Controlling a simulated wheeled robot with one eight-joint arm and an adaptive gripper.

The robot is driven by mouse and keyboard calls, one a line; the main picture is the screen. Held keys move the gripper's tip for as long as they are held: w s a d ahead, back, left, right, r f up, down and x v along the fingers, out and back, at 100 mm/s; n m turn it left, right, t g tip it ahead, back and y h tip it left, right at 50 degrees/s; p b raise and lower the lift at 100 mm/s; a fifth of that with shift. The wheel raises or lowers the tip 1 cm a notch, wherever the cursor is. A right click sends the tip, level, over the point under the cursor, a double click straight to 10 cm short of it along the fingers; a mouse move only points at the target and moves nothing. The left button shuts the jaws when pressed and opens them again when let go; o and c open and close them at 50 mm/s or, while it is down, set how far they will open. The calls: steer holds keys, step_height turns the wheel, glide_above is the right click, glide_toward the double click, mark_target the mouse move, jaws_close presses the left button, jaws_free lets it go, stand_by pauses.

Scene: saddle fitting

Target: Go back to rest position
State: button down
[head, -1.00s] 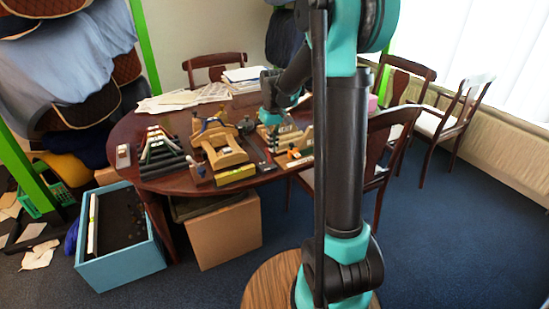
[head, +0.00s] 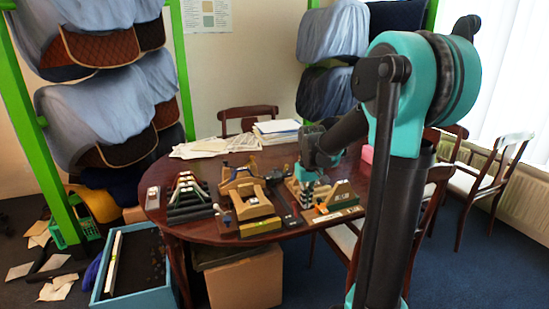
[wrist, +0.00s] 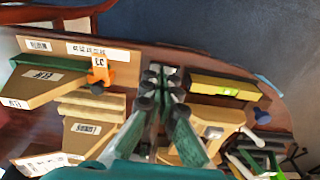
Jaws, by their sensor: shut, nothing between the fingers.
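My gripper (head: 309,178) is above the right part of the oval wooden table (head: 160,215), close to the wooden fixture with a label (head: 340,198). In the wrist view its dark fingertips (wrist: 161,84) are together with nothing between them. Below it in that view, an orange clip (wrist: 100,71) stands by pale wooden blocks (wrist: 95,128) on the left. A yellow and black level (wrist: 225,88) lies on the right. Whether the fingertips touch anything below is hard to tell.
A wooden fixture (head: 250,205) and a dark stepped rack (head: 188,200) stand on the table. Papers (head: 215,147) lie behind. A blue bin (head: 150,300) and cardboard box (head: 245,283) sit on the floor. Chairs (head: 480,180) stand at right.

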steer(key=s+d+f+m+t, duration=0.1)
steer(key=s+f, duration=0.3)
steer(key=s, duration=0.6)
steer(key=s+d+f+m+t, duration=0.2)
steer(key=s+f, duration=0.1)
steer(key=s, duration=0.7)
steer(key=shift+s+d+f, duration=0.35)
